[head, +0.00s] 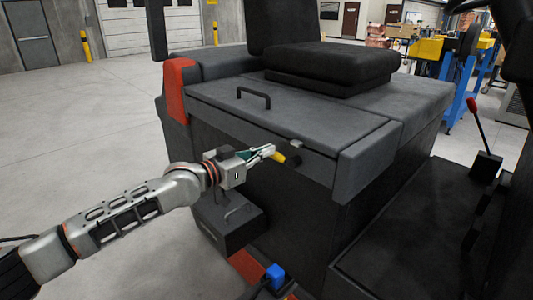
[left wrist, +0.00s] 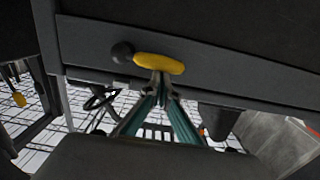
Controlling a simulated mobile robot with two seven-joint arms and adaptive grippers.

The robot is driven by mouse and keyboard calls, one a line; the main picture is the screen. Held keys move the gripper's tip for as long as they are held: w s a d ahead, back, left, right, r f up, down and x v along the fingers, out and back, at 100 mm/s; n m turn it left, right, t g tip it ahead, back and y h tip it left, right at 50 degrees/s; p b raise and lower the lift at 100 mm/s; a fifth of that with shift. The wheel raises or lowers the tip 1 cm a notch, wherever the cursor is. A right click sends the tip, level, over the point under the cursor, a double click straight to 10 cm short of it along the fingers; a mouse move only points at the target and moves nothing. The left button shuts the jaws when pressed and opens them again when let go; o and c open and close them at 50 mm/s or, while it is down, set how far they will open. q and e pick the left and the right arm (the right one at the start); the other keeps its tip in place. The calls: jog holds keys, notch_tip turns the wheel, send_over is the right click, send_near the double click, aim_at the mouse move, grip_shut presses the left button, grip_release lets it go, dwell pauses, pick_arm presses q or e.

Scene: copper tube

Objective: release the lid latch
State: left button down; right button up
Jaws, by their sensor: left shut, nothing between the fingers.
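The lid latch shows as a yellow tab (head: 279,157) beside a round black knob (head: 293,161), on the front face of the dark grey box under the lid (head: 290,117). My left gripper (head: 267,151) is shut and empty, its tips right at the yellow tab. In the left wrist view the shut fingertips (left wrist: 159,78) meet the lower middle of the yellow tab (left wrist: 158,63), and the black knob (left wrist: 122,52) is to its left. I cannot tell whether they press on it. The lid lies flat and closed. My right gripper is not in view.
A black handle (head: 254,98) stands on the lid, with a black seat (head: 329,63) behind it. A small dark box (head: 229,222) and a blue connector (head: 275,275) are below my gripper. A red-knobbed lever (head: 477,125) stands at right. The floor at left is clear.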

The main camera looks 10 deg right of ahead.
pick_arm(q)
jog(key=shift+f+n, duration=0.2)
jog(key=shift+n, duration=0.1)
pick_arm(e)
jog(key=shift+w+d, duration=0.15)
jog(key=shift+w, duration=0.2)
pick_arm(q)
jog(key=shift+r, duration=0.1)
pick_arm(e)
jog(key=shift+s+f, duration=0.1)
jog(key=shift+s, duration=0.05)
